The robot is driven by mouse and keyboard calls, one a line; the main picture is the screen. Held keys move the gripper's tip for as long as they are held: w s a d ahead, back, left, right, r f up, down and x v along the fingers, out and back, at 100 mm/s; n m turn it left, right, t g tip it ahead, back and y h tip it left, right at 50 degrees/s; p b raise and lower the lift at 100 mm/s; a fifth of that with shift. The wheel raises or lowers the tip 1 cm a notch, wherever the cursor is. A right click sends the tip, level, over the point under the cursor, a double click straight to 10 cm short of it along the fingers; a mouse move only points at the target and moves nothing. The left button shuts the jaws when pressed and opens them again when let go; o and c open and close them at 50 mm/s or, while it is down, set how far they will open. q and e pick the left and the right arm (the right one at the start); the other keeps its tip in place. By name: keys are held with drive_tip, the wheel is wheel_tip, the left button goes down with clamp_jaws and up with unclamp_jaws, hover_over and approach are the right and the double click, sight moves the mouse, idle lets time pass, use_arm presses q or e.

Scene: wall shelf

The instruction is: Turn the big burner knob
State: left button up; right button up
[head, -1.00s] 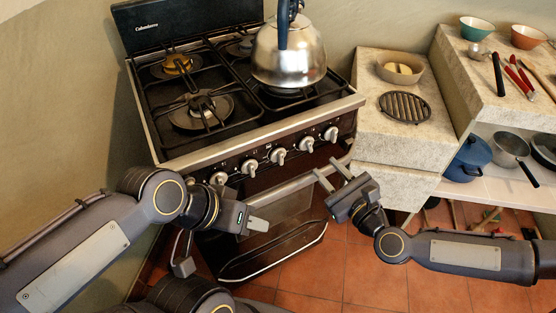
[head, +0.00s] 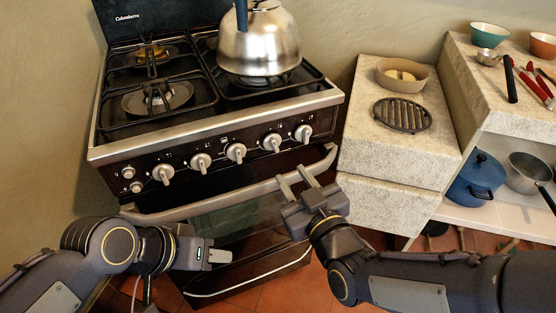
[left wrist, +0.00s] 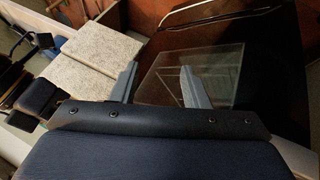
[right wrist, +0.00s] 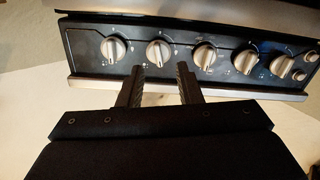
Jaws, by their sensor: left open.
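The stove's front panel carries a row of several silver knobs, including the rightmost (head: 303,132), second from right (head: 272,142), middle (head: 235,152) and leftmost (head: 161,174). I cannot tell which is the big burner knob. My right gripper (head: 295,176) is open and empty, below the right-hand knobs and by the oven handle. In the right wrist view its fingers (right wrist: 160,82) point toward the second knob from the left (right wrist: 159,52), apart from it. My left gripper (head: 219,257) is low before the oven door; its fingers are open and empty in the left wrist view (left wrist: 158,82).
The oven handle (head: 180,212) juts out below the knobs. A stone counter (head: 385,140) with a bowl (head: 402,75) and a round grate (head: 403,115) stands right of the stove. A blue pot (head: 474,178) sits on the lower shelf.

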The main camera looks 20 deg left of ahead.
sight(276, 148)
drive_tip(key=shift+n+t, duration=0.3)
drive_tip(key=shift+n, duration=0.3)
drive_tip(key=x, duration=0.7)
drive_tip(key=shift+w+a+r+b, duration=0.15)
drive_tip(key=shift+w+r+b, duration=0.15)
drive_tip(key=shift+r+b, duration=0.1)
